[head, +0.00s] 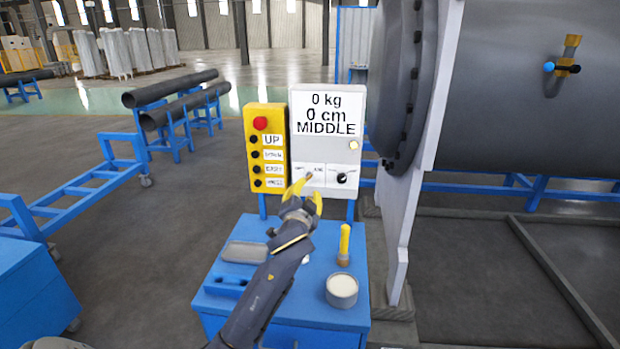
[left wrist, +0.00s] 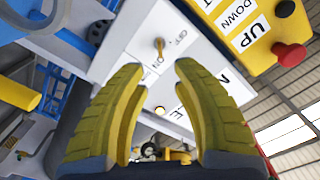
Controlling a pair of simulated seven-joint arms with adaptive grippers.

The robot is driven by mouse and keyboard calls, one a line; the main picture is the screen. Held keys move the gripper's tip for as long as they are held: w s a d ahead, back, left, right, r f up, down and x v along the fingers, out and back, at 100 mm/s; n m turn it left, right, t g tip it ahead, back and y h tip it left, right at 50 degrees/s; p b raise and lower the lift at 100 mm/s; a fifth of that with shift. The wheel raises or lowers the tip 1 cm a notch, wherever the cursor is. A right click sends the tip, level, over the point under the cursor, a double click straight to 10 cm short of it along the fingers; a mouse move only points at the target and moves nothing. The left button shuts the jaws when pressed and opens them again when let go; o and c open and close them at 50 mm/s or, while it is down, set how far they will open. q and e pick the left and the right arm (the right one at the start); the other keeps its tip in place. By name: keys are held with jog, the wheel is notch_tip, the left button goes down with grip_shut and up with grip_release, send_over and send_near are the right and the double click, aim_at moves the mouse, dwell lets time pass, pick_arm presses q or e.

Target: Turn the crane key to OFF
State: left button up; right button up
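The crane control panel (head: 328,155) is a pale box reading 0 kg, 0 cm, MIDDLE. A small brass-coloured key (left wrist: 159,46) sits on its face beside the OFF and ON labels; in the head view the key (head: 309,176) is tiny, just above my gripper. I cannot tell which label it points to. My left gripper (head: 308,187) is in front of the panel's lower part. In the left wrist view its yellow fingers (left wrist: 158,70) are spread apart with nothing between them, and the key is just beyond the tips. My right gripper is not in view.
A yellow button box (head: 266,148) with a red knob stands left of the panel. A black dial (head: 342,178) is right of the key. The blue cart top below holds a yellow-handled tool (head: 344,243) and a round tin (head: 342,289). The large flanged shell (head: 500,90) is close on the right.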

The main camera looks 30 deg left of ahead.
aim_at(309, 179)
pick_arm(q)
jog(key=x, duration=0.9)
jog(key=shift+w, duration=0.1)
jog(key=shift+c, duration=0.4)
grip_shut()
